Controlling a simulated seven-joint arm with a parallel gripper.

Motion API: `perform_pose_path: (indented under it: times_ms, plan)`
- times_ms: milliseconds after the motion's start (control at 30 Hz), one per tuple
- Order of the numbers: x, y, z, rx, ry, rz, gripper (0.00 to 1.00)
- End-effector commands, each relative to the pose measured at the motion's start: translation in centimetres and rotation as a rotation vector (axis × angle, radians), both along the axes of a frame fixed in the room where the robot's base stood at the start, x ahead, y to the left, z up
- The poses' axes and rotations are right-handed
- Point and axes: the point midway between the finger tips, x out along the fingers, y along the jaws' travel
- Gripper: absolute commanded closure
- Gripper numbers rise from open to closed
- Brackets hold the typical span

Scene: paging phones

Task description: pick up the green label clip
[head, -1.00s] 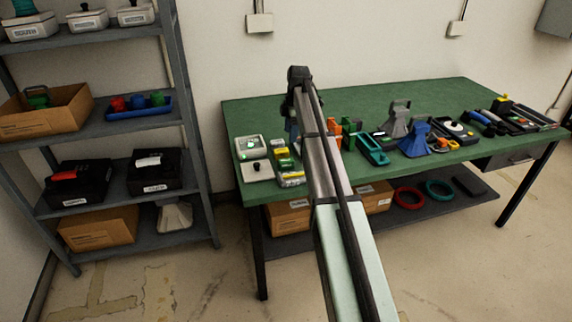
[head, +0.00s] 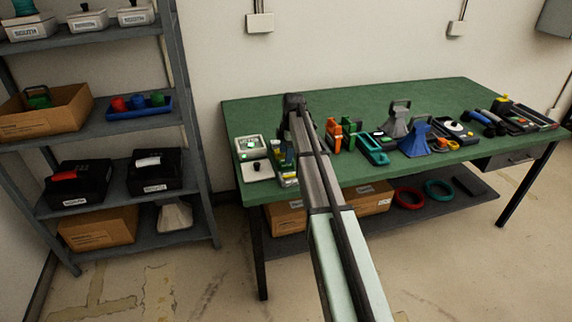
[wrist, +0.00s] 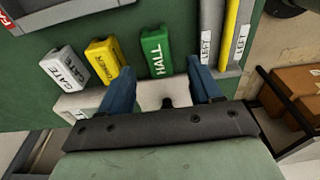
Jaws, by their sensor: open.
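The green label clip (wrist: 156,52), marked HALL, stands at the right end of a short row in the wrist view. A yellow clip (wrist: 105,58) and a white clip (wrist: 65,68) are to its left. My gripper (wrist: 162,88) is open, its two blue fingers apart and nothing seen held. The green clip appears just beyond the gap between the fingertips; I cannot tell the height difference. In the head view my arm covers most of the clip area, and I cannot pick out the green clip or the fingertips there.
Yellow and grey strips marked LEFT (wrist: 231,35) lie close to the right finger. A pale holder with a dark knob (wrist: 167,102) sits between the fingers. On the green bench (head: 350,105), a white box with a green light (head: 250,147) is left and several coloured devices stand right.

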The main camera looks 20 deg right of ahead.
Motion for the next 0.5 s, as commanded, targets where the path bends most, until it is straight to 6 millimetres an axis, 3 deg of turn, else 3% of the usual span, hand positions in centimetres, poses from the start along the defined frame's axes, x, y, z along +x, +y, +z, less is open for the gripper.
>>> perform_pose_path:
  times_ms: [300, 500]
  plan:
    - [0.1, 0.1, -4.0, 0.0, 0.002, 0.0, 0.36]
    - [0.1, 0.1, -4.4, 0.0, 0.0, 0.0, 0.36]
